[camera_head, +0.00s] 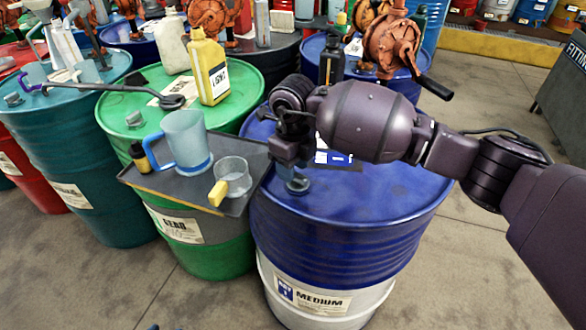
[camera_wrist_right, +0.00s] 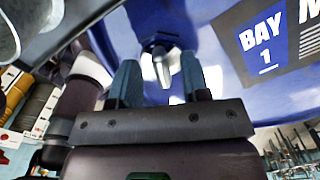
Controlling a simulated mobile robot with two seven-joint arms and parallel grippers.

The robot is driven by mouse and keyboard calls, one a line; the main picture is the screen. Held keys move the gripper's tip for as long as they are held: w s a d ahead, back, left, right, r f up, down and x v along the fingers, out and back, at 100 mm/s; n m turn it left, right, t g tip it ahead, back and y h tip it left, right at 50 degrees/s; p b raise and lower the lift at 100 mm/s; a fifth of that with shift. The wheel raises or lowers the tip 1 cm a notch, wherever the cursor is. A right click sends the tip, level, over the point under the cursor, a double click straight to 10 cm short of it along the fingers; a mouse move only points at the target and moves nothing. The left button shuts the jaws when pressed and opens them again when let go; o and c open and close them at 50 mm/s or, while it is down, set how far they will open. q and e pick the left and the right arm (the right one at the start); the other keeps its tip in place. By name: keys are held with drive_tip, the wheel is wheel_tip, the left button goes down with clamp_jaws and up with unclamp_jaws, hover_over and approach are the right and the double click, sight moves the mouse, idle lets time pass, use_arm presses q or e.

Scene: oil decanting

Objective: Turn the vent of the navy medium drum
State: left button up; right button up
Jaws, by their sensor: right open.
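The navy medium drum (camera_head: 345,235) stands at the front right, blue above and white below, with a "MEDIUM" label. Its vent (camera_head: 298,184) is a small metal fitting on the near left of the lid, partly hidden under my right gripper (camera_head: 293,168). In the right wrist view the vent (camera_wrist_right: 160,62) shows as a grey metal piece between the two blue-grey fingertips of my right gripper (camera_wrist_right: 158,78). The fingers are apart, with visible gaps on both sides of the vent. I do not see my left gripper.
A dark tray (camera_head: 160,183) beside the drum holds a blue-handled jug (camera_head: 187,140), a clear cup (camera_head: 233,172) and a small dark bottle (camera_head: 140,157). A green drum (camera_head: 245,90) and teal drum (camera_head: 105,205) stand left. A crank pump (camera_head: 392,45) stands behind.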

use_arm(q)
drive_tip(key=shift+f, duration=0.1)
use_arm(e)
drive_tip(key=shift+f, duration=0.55)
drive_tip(key=shift+c, duration=0.7)
clamp_jaws()
use_arm(q)
drive_tip(key=shift+s+f, duration=0.15)
drive_tip(key=shift+s, duration=0.2)
use_arm(e)
drive_tip(key=shift+r, duration=0.1)
